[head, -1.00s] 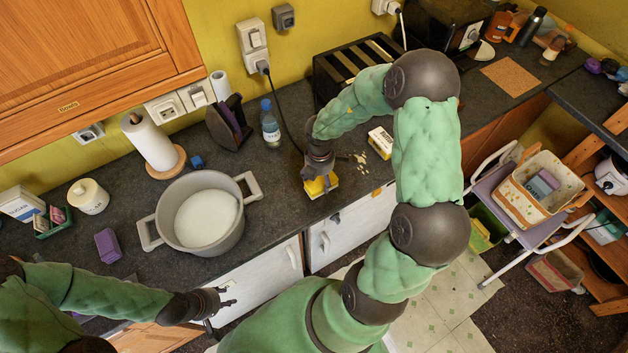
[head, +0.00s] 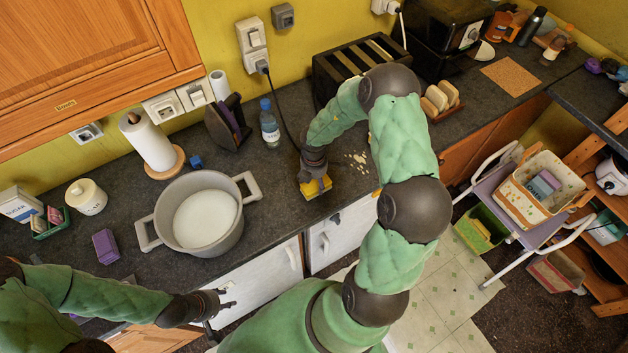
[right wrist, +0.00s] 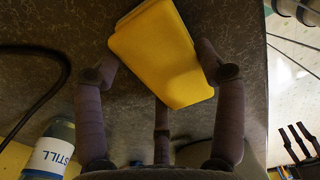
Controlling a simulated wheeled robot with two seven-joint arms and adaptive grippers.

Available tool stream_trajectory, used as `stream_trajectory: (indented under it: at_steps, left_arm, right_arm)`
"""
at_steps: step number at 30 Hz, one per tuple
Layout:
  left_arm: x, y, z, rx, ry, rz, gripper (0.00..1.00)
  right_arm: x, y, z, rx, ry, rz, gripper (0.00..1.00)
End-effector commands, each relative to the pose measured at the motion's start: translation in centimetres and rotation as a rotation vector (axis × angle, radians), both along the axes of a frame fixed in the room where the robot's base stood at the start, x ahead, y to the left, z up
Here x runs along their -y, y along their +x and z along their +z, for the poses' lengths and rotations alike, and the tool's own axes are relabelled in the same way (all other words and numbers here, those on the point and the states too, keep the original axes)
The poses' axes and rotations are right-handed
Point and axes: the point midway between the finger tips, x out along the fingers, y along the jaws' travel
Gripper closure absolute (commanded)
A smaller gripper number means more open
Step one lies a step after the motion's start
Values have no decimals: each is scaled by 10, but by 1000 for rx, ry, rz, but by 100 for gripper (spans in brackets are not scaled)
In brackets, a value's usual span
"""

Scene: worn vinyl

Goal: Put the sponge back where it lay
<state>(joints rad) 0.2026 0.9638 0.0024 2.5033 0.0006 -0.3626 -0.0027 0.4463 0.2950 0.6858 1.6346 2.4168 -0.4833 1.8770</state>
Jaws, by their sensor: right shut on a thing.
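The yellow sponge (head: 318,189) is at the front part of the dark counter, right of the big pot. My right gripper (head: 314,176) comes down on it from above and is shut on it. In the right wrist view the sponge (right wrist: 163,52) sits between the fingertips of the gripper (right wrist: 162,72), over the dark worktop. I cannot tell whether its underside touches the counter. My left gripper (head: 226,297) is empty and its fingers look apart, in front of the counter below the pot.
A grey pot (head: 212,238) stands left of the sponge, a water bottle (head: 270,126) behind it. Crumbs (head: 357,160) lie to its right. A black toaster (head: 350,72) stands at the wall. A purple block (head: 106,246) lies left of the pot. My right arm hides some counter.

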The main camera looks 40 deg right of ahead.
Motion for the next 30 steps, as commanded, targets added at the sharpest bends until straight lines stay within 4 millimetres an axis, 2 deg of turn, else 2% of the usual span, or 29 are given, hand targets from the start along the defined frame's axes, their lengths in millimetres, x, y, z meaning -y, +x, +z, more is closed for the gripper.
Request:
stream_trajectory:
  at_steps: [4,5,6,7,20,23,30]
  left_arm:
    - [0,0,-1,0,0,0,60]
    - [0,0,-1,0,0,0,60]
    - [0,0,-1,0,0,0,60]
    - [0,0,-1,0,0,0,60]
    - [0,0,1,0,0,0,60]
    - [0,0,2,0,0,0,60]
    - [0,0,9,0,0,0,60]
  right_arm:
    - [0,0,-2,-1,0,0,56]
    - [0,0,-2,0,0,0,24]
    - [0,0,-2,0,0,0,13]
    - [0,0,-2,-1,0,0,6]
    - [0,0,2,1,0,0,6]
    - [0,1,12,2,0,-1,6]
    - [0,1,58,4,-1,-1,6]
